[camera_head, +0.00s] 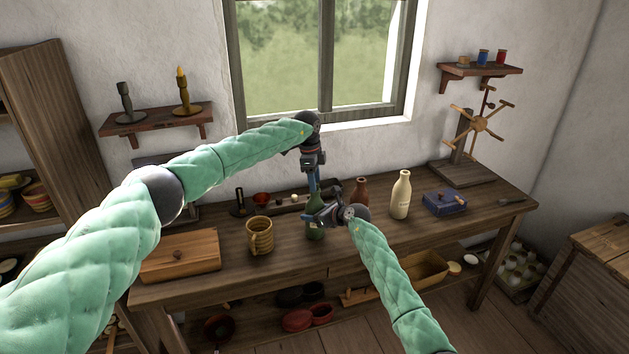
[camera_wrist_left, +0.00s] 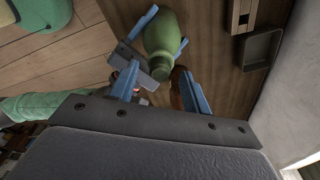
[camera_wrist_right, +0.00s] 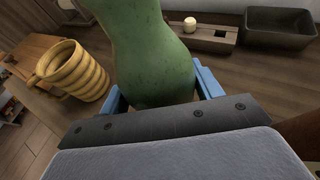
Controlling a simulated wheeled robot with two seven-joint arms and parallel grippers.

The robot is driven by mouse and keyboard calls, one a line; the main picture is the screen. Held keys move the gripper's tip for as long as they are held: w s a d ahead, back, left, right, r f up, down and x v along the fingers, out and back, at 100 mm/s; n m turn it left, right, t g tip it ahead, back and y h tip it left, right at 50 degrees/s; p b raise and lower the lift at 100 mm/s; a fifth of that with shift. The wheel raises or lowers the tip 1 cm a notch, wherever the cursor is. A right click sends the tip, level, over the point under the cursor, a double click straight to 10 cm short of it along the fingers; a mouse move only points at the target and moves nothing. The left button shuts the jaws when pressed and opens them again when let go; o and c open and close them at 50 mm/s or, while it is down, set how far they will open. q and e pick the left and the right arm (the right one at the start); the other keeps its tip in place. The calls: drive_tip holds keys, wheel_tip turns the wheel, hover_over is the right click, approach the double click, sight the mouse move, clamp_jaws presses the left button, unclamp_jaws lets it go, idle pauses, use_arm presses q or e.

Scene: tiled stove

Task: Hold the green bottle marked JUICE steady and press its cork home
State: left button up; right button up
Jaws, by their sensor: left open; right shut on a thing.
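The green bottle (camera_head: 315,229) stands upright on the wooden table, and no marking on it can be read. My right gripper (camera_head: 320,215) is shut on the bottle's body; in the right wrist view both blue fingers flank the green body (camera_wrist_right: 155,50). My left gripper (camera_head: 314,186) points down right above the bottle, its fingers open. In the left wrist view the bottle (camera_wrist_left: 161,38) shows between and beyond the left gripper's spread fingers (camera_wrist_left: 160,72). I cannot make out the cork clearly. The bottle's mouth is hidden by the grippers in the head view.
A brown bottle (camera_head: 360,191) and a cream bottle (camera_head: 400,195) stand close on the right, with a blue box (camera_head: 445,204) beyond. A ribbed yellow mug (camera_head: 260,236) and a wooden box (camera_head: 180,256) stand on the left. Clear tabletop lies in front of the cream bottle.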

use_arm(q)
wheel_tip(320, 180, up, 12)
drive_tip(key=a, duration=0.1)
drive_tip(key=shift+w+a+f, duration=0.2)
drive_tip(key=shift+c, duration=0.5)
drive_tip(key=shift+d+f, duration=0.1)
drive_tip(key=shift+f, duration=0.15)
drive_tip(key=c, duration=0.4)
drive_tip(key=shift+y, duration=0.5)
drive_tip(key=f, duration=0.2)
drive_tip(key=d+f, duration=0.1)
drive_tip(key=f, duration=0.1)
drive_tip(key=shift+s+d, duration=0.15)
drive_tip(key=shift+s, duration=0.05)
clamp_jaws()
drive_tip(key=shift+d+f, duration=0.1)
drive_tip(key=shift+f, duration=2.3)
